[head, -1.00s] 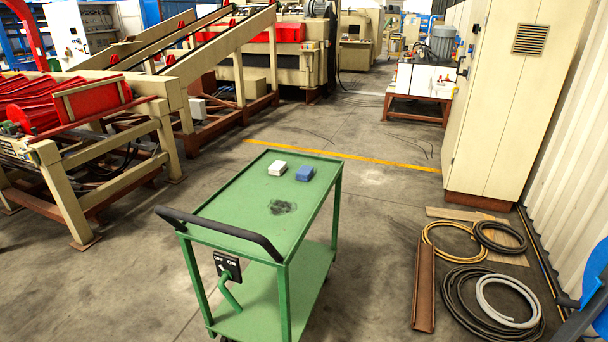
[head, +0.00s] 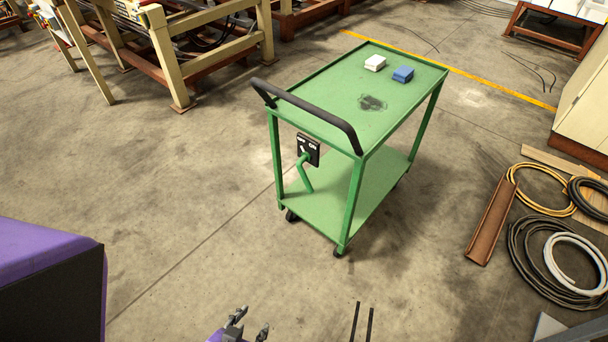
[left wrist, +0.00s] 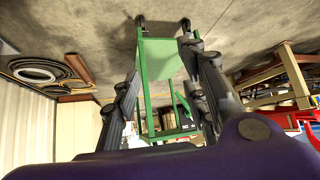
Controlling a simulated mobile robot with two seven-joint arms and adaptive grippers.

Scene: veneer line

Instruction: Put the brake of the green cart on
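The green cart (head: 330,200) stands upright on the floor, its dark push handle (head: 310,110) on the near side. Below the handle is a black plate (head: 308,150) marked OFF and ON, with a curved green brake lever (head: 305,172). I cannot tell which mark the lever is set to. My left gripper (head: 250,328) is at the bottom edge, apart from the cart. In the left wrist view, its fingers (left wrist: 160,100) are spread and empty, with the cart (left wrist: 158,60) upside down beyond them. Two thin dark bars (head: 362,322) at the bottom may be my right gripper.
A white block (head: 375,63) and a blue block (head: 403,74) lie on the cart's top. A brown channel (head: 490,220) and coiled hoses (head: 555,260) lie on the floor to the right. Machine frames (head: 165,55) stand at the back left. Floor left of the cart is clear.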

